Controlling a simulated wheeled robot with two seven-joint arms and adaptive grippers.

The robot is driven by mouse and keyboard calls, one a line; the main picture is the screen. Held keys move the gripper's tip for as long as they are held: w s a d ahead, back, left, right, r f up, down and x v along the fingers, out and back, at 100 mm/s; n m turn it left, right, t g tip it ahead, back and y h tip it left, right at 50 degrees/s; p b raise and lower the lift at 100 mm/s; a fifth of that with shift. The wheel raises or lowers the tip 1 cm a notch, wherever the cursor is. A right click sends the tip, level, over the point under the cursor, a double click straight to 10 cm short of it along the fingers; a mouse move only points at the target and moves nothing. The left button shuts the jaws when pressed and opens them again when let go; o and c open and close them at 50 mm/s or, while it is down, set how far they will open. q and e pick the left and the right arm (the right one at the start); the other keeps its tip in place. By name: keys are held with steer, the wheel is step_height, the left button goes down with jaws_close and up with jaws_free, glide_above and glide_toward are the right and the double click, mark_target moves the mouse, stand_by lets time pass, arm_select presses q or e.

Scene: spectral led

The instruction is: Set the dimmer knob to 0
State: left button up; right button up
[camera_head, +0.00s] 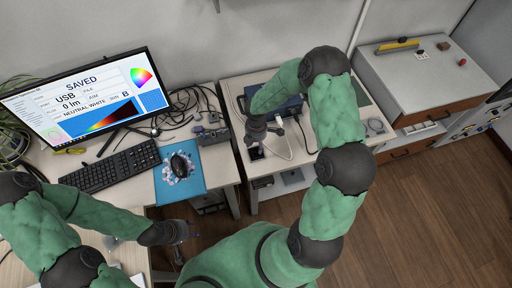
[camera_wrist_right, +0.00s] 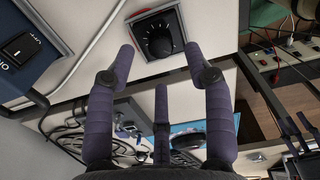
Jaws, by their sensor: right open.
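The dimmer knob (camera_wrist_right: 158,43) is a black round knob on a dark square plate with pale scale marks, in the right wrist view. In the head view its dark plate (camera_head: 256,153) shows at the left edge of the middle table, partly under my right gripper (camera_head: 256,134). My right gripper (camera_wrist_right: 160,58) is open, its purple fingers spread on both sides of the knob and a third finger below it in the picture. The fingers seem apart from the knob. The knob's exact setting is too small to read. My left gripper (camera_head: 184,232) hangs low near the desk's front edge; its fingers are unclear.
A blue box (camera_head: 284,106) with a switch (camera_wrist_right: 18,48) stands beside the knob. The monitor (camera_head: 85,95) reads "SAVED" and "0 lm". A grey cabinet (camera_head: 425,85) stands at right.

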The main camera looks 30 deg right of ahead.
mark_target(256, 150)
step_height(256, 150, up, 8)
stand_by(0.9)
